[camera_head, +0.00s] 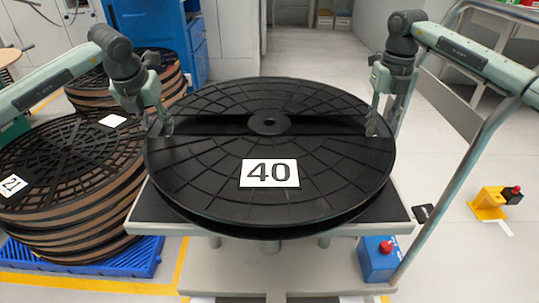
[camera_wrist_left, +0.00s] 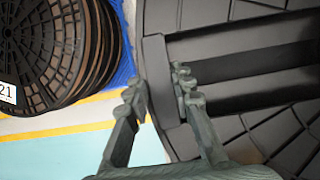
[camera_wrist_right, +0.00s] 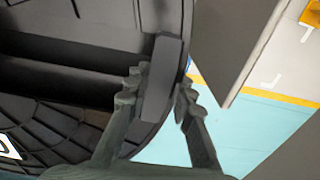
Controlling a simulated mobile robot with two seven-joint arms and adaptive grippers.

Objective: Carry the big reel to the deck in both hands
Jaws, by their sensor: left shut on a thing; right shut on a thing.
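The big reel (camera_head: 270,205) is black with a white "40" label (camera_head: 269,173) and fills the middle of the head view, lying flat over a dark-topped platform (camera_head: 397,213). A slot crosses its top flange beside the centre hub. My left gripper (camera_head: 164,124) is shut on the reel's rim at the left end of the slot; its fingers straddle the rim bar in the left wrist view (camera_wrist_left: 158,85). My right gripper (camera_head: 374,124) is shut on the opposite rim, also seen in the right wrist view (camera_wrist_right: 158,92). I cannot tell whether the reel touches the platform.
Stacked reels labelled 21 (camera_head: 62,165) stand on a blue pallet (camera_head: 130,262) close at left. A metal handrail (camera_head: 470,160) runs at right. A blue box with a red button (camera_head: 379,260) is at front right. A yellow device (camera_head: 490,203) stands on the floor farther right.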

